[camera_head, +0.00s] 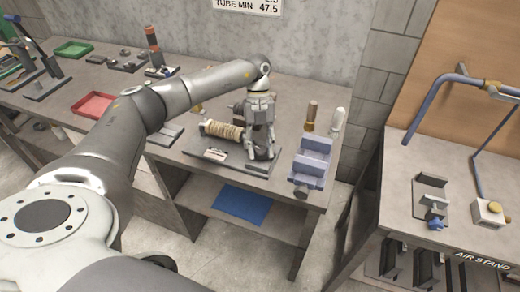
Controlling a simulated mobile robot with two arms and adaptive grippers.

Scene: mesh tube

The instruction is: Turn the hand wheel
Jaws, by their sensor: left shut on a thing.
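A small bench fixture (222,154) with a grey base plate stands on the workbench and carries a ribbed, tan roll (222,130). My left gripper (262,143) points down at the right end of this fixture, just right of the roll. It is shut on a part there, which looks like the hand wheel. The fingers cover most of that part, so its rim and turn angle cannot be read. My right gripper is not in view.
A blue vise-like block (312,160) stands close to the right of the gripper, with two upright bottle-like items (310,116) behind it. A red tray (94,104) lies to the left. A blue sheet (242,205) lies on the lower shelf. The air stand (440,245) is at right.

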